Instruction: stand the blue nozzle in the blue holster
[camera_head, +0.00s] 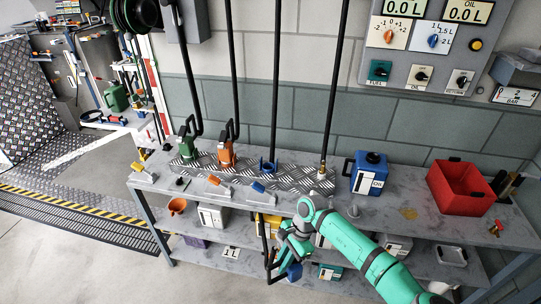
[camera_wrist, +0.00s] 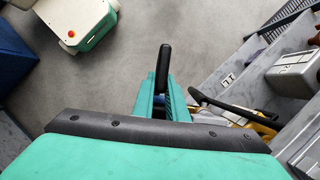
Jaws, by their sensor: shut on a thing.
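The blue nozzle (camera_head: 293,271) is at my gripper (camera_head: 286,250), low in front of the bench, near the lower shelves. My gripper is shut on it; my arm hides part of the hold. In the wrist view, the gripper fingers (camera_wrist: 162,98) close around the nozzle, with a little blue and a black rod-like part (camera_wrist: 163,68) showing between and beyond them. The blue holster (camera_head: 267,166) stands on the bench's tread-plate strip, right of the orange nozzle. No nozzle shows in it. It is above and behind my gripper.
A green nozzle (camera_head: 187,142) and an orange nozzle (camera_head: 228,147) stand left of the blue holster. Black hoses hang above. The bench edge and loaded shelves lie close to my gripper.

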